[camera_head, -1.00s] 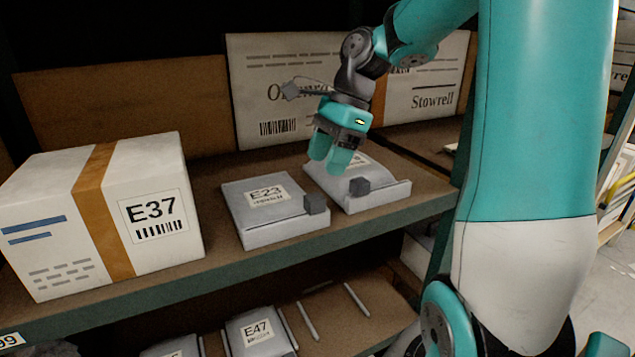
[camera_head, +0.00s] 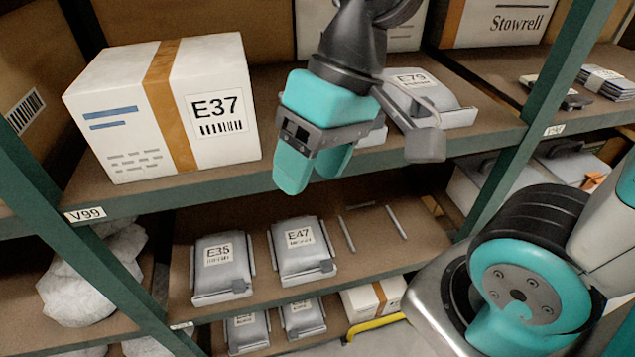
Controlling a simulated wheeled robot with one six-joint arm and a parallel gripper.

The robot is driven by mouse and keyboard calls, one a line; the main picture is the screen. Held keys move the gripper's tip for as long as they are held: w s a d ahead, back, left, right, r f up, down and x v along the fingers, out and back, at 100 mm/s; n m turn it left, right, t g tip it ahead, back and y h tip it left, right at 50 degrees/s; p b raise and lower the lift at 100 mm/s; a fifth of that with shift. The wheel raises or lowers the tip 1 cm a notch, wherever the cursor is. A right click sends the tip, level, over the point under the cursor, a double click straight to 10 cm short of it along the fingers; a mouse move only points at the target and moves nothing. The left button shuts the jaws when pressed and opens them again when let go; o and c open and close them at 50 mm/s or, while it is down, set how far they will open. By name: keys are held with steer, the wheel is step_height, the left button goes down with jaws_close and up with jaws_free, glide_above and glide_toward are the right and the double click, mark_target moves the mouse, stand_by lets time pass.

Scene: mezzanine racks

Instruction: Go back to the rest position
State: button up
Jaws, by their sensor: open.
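My gripper (camera_head: 318,172), teal with a dark band, hangs in front of the upper shelf (camera_head: 290,85) with its two fingers pointing down. The fingers are apart and nothing shows between them. The white box marked E37 (camera_head: 222,82) with a brown tape band stands on the shelf to the left of my gripper. The grey parcel marked E79 (camera_head: 440,92) lies on the same shelf to the right, partly covered by my gripper's dark side part. Another grey parcel (camera_head: 374,134) is mostly hidden behind my gripper.
Below, grey parcels E35 (camera_head: 221,262) and E47 (camera_head: 302,245) lie on the lower shelf. A green rack post (camera_head: 545,85) stands to the right and another (camera_head: 35,185) to the left. White wrapped bundles (camera_head: 90,275) sit at lower left. A white Stowrell box (camera_head: 500,22) stands at the back.

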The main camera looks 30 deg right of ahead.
steer(key=s+n, duration=0.2)
steer(key=a+f+n, duration=0.1)
steer(key=shift+s+n, duration=0.3)
steer(key=shift+s, duration=0.1)
steer(key=shift+f, duration=0.1)
step_height(320, 180, down, 8)
steer(key=b, duration=0.8)
